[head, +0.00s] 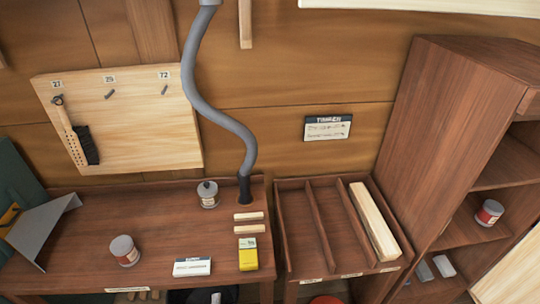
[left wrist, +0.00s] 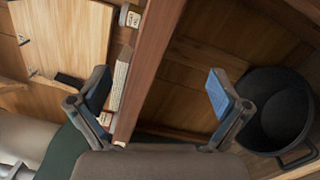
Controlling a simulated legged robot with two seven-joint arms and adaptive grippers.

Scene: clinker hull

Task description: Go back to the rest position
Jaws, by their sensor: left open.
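My left gripper (left wrist: 160,92) shows in the left wrist view with its two blue-padded fingers spread wide. Nothing is held between them. Behind the fingers a brown wooden edge (left wrist: 157,55) runs diagonally, and I cannot tell how far it is from the fingertips. Neither gripper shows in the head view. My right gripper is in no view.
The wooden bench (head: 75,275) holds a tin (head: 125,250), a jar (head: 208,194) and a yellow box (head: 248,255). A grey hose (head: 222,118) hangs over it. A divided tray (head: 300,240) and shelf unit (head: 450,130) stand right. A black bucket (left wrist: 275,108) is beside my left gripper.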

